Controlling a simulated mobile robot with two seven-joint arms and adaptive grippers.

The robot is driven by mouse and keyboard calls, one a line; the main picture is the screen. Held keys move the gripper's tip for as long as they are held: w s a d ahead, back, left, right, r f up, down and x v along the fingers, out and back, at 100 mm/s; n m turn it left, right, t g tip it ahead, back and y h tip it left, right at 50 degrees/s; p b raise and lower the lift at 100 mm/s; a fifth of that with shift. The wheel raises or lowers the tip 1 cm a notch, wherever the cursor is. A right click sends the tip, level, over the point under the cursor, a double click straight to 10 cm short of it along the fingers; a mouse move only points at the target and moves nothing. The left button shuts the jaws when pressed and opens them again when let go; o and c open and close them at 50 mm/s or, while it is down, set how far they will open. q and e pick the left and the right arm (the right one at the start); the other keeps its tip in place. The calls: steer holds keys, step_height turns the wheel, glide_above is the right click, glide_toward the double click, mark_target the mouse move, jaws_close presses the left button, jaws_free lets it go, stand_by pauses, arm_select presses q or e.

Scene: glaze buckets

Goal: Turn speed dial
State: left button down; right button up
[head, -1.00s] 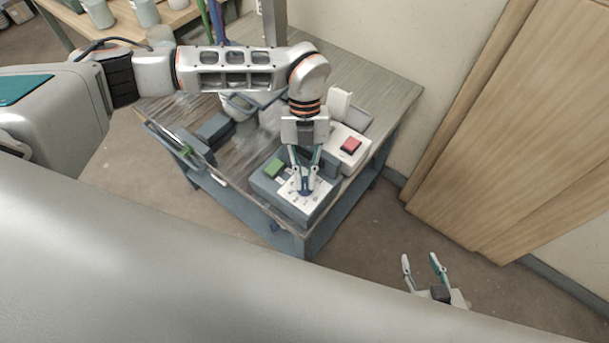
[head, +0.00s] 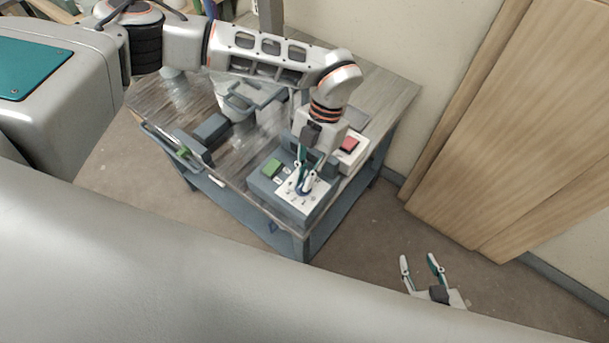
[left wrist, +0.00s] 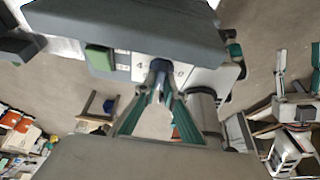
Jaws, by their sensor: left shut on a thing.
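The speed dial, a dark blue knob (left wrist: 161,67), sits on the white numbered plate (head: 292,201) of a grey control box (head: 317,208) at the table's near corner. My left gripper (head: 305,188) points down at this plate, with its fingers closed around the knob. In the left wrist view the gripper (left wrist: 160,85) has one finger on each side of the knob; the fingers partly hide it and the plate's numbers. A green button (head: 271,167) is on the same box, left of the dial. My right gripper (head: 420,268) is open and empty, low at the right, away from the table.
A white box with a red button (head: 348,144) stands behind the control box. A bucket (head: 236,103) and a dark grey block (head: 210,130) are on the table (head: 385,92) further left. A wooden door (head: 510,140) stands at right; floor between is clear.

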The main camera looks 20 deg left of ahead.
arm_select(q)
steer(key=shift+w+r, duration=0.1)
steer(key=shift+r, duration=0.05)
steer(key=c, duration=2.1)
jaws_free()
steer(key=shift+c, duration=0.2)
steer(key=v, duration=1.2)
steer(key=shift+s+d, duration=0.1)
steer(key=shift+s, duration=0.15)
